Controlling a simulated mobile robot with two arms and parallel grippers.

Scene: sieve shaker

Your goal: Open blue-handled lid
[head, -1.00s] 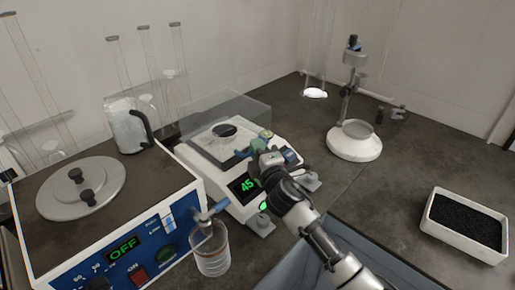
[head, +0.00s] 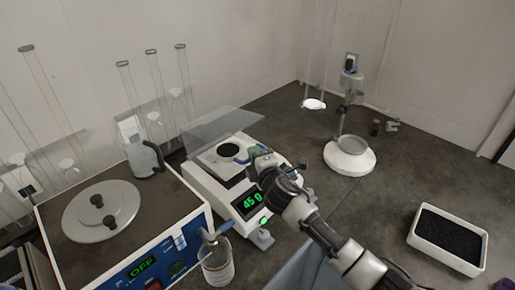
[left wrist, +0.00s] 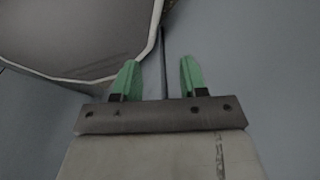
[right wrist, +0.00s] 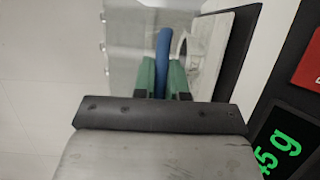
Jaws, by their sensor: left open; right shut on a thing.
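The clear lid (head: 215,125) sits over the white balance (head: 232,198) in the middle of the head view, its panel looking slanted. The balance shows a green 45 g reading. My right gripper (head: 254,155) is at the right side of the lid. In the right wrist view its green fingers (right wrist: 162,78) are shut on the blue handle (right wrist: 163,50); the clear lid lies beyond it. The gripper mostly hides the handle in the head view. My left gripper (left wrist: 160,80) shows only in the left wrist view, open and empty, before a plain grey surface.
A blue-fronted device (head: 155,258) reading OFF stands left, a beaker (head: 217,265) at its corner. A kettle-like jug (head: 143,158) and tall glass tubes stand behind. A white-based stand (head: 349,157) and a white tray of black grains (head: 412,235) are right.

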